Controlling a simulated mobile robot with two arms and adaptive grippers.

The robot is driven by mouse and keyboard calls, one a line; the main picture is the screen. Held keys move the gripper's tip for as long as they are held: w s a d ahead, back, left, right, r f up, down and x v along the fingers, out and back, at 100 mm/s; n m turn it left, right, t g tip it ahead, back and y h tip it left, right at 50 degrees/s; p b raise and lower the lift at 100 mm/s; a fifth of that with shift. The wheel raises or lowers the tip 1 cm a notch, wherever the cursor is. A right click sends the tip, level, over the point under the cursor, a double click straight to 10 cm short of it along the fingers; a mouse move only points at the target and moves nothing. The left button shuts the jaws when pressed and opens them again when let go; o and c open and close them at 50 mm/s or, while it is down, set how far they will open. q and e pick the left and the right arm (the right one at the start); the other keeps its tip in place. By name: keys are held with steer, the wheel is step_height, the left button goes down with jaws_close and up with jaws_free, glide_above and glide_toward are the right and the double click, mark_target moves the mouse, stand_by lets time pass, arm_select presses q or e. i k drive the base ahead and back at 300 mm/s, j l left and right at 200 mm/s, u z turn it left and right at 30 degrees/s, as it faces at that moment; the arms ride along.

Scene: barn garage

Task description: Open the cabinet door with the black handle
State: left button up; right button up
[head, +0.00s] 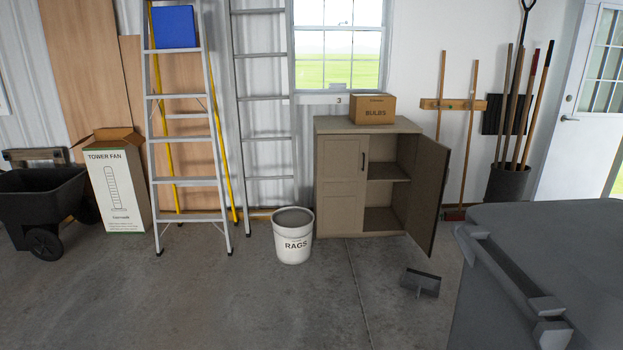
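The beige-brown cabinet (368,124) stands against the wall below the window. Its left door (341,185) is shut and carries a small dark handle (363,162) near its upper right edge. Its right door (428,195) stands wide open, swung out to the right. The opening shows one shelf (388,172) and an empty-looking interior; the part behind the left door is hidden. Neither of my grippers is in the head view.
A white RAGS bucket (293,240) stands left of the cabinet, near its front. A dustpan-like grey thing (420,282) lies on the floor at front right. A large grey bin (560,240) fills the right foreground. A BULBS box (373,110) sits on top. Mid-floor is clear.

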mark_target(341, 158)
steer(key=i, duration=1.95)
